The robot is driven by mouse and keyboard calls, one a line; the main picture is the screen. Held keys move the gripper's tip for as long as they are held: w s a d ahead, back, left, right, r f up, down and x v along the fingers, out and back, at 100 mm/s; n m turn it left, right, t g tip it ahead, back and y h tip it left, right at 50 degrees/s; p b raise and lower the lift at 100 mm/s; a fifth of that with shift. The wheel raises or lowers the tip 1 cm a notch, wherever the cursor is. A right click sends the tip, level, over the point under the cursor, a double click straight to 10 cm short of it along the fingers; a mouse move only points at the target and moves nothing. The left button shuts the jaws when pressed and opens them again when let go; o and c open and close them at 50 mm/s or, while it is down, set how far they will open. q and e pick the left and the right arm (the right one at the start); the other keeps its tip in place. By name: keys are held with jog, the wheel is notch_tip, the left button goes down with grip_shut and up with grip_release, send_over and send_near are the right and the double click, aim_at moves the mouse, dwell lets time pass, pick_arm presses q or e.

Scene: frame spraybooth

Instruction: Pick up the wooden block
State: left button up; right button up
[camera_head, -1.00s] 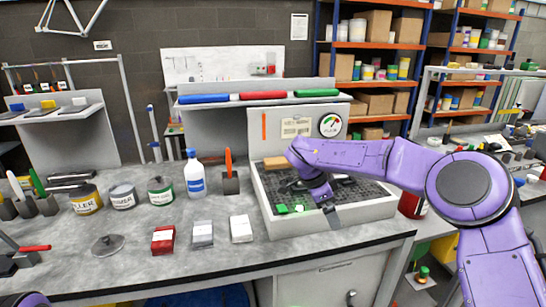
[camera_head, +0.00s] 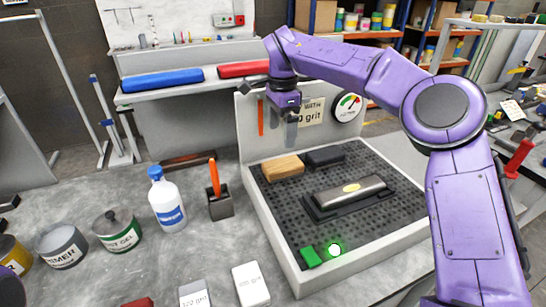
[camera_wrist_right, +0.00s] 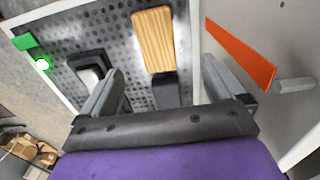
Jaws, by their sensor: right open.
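The wooden block (camera_head: 283,168) is light brown with visible grain. It lies flat at the back left of the perforated tray (camera_head: 270,236). My right gripper (camera_head: 290,132) hangs above and just behind the block, fingers pointing down, empty. In the right wrist view the block (camera_wrist_right: 154,40) appears ahead, between the lines of the two spread fingers (camera_wrist_right: 163,78), and apart from them. A dark block (camera_head: 325,157) lies right beside it on the tray. My left gripper is not in view.
A long dark sanding tool (camera_head: 348,197) and a green piece (camera_head: 310,257) lie on the tray. The gauge panel (camera_head: 318,112) stands close behind my right gripper. A white bottle (camera_head: 167,203) and a holder with an orange tool (camera_head: 219,204) stand left of the tray.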

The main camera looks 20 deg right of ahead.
send_over(283, 163)
jog(key=f, duration=0.4)
jog(key=shift+s+a+f, duration=0.15)
jog(key=shift+a+f, duration=0.05)
jog(key=shift+f, duration=0.15)
notch_tip(283, 163, down, 5)
jog(key=shift+d+f, duration=0.15)
jog(key=c, duration=1.2)
